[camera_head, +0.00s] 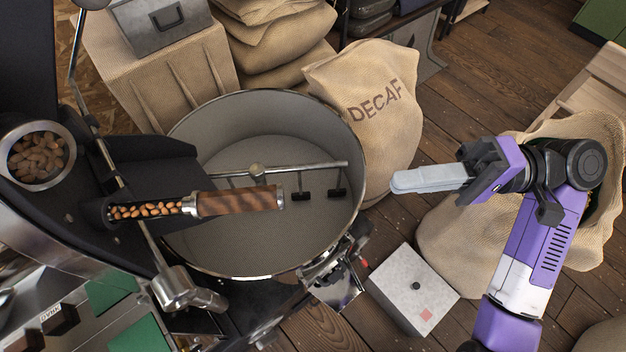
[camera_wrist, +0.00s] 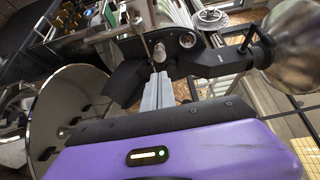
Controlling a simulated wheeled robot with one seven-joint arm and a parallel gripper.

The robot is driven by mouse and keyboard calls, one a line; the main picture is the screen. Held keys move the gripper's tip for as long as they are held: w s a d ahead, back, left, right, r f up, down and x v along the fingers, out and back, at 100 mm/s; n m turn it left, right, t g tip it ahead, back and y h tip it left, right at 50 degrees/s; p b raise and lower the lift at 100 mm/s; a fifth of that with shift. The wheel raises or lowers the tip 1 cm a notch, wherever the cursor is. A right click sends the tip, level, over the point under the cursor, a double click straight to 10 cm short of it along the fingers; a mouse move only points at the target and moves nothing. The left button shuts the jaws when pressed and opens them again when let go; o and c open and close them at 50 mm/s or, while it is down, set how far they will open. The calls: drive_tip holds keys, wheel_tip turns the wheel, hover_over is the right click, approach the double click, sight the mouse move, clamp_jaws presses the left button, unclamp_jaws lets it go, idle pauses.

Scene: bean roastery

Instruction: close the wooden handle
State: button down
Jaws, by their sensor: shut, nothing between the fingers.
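The wooden handle (camera_head: 240,200) is a brown cylinder with metal ends, over the left part of the round cooling drum. It sits on the end of a trough of beans (camera_head: 150,211) that sticks out of the black roaster front, so the handle stands away from the housing. My gripper (camera_head: 398,182) is to the right of the drum, apart from the handle, with its pale fingers pointing left. The fingers are together and empty. In the wrist view my gripper (camera_wrist: 158,80) points towards the roaster front; the handle is hard to make out there.
The drum's metal rim (camera_head: 364,150) and stirring bar (camera_head: 320,166) lie between my gripper and the handle. A DECAF sack (camera_head: 385,115) stands behind, a grey box (camera_head: 412,290) below. A bean sight glass (camera_head: 38,157) is at the far left.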

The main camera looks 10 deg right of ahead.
drive_tip(key=a+p, duration=0.1)
drive_tip(key=p, duration=0.5)
approach(220, 203)
drive_tip(key=shift+w+d+f, duration=0.4)
drive_tip(key=shift+f, duration=0.3)
drive_tip(key=shift+a, duration=0.1)
drive_tip(key=a+p, duration=0.1)
drive_tip(key=a, duration=1)
drive_tip(key=shift+s, duration=0.1)
